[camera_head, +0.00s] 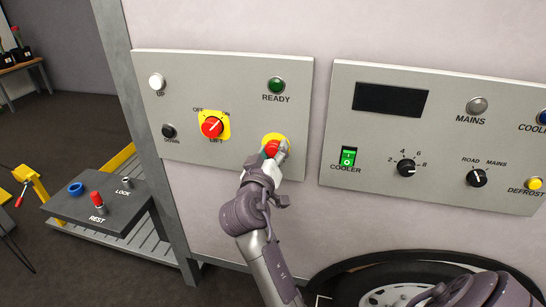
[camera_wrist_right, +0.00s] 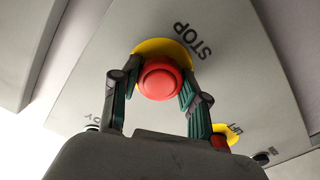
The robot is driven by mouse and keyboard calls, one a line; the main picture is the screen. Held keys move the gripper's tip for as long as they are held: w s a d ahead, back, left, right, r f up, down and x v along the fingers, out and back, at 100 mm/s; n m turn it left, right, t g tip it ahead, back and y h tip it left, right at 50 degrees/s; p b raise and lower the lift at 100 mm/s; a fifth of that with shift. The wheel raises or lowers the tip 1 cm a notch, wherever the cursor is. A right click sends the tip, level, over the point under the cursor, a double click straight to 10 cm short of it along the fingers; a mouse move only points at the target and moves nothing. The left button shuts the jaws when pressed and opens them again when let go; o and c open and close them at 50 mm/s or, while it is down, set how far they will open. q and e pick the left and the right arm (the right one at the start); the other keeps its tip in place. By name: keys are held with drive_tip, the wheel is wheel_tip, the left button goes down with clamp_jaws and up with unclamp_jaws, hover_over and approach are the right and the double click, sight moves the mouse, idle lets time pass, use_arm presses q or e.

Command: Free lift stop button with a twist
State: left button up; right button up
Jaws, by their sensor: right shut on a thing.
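The lift stop button is a red mushroom button (camera_head: 272,148) on a yellow disc, low on the right of the left grey panel. In the wrist view the red button (camera_wrist_right: 160,79) sits in front of its yellow disc (camera_wrist_right: 164,48) marked STOP. My right gripper (camera_head: 276,156) is at the button, its two fingers on either side of the red head and shut on it. The fingers also show in the wrist view (camera_wrist_right: 158,92). In the head view the gripper hides part of the button and its label. My left gripper is not in view.
The left panel (camera_head: 225,72) also carries the red LIFT switch (camera_head: 212,127), UP and DOWN buttons and a green READY lamp (camera_head: 277,85). The right panel (camera_head: 440,90) has a lit green COOLER switch (camera_head: 347,156) and knobs. A wheel (camera_head: 395,292) is below.

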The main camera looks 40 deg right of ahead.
drive_tip(key=shift+f+m+b, duration=0.15)
drive_tip(key=shift+m+b, duration=0.15)
drive_tip(key=shift+b, duration=0.05)
drive_tip(key=shift+m+b, duration=0.8)
drive_tip(key=shift+b, duration=0.3)
drive_tip(key=shift+a+r+m+b, duration=0.2)
drive_tip(key=shift+m+b, duration=0.5)
drive_tip(key=shift+b, duration=0.1)
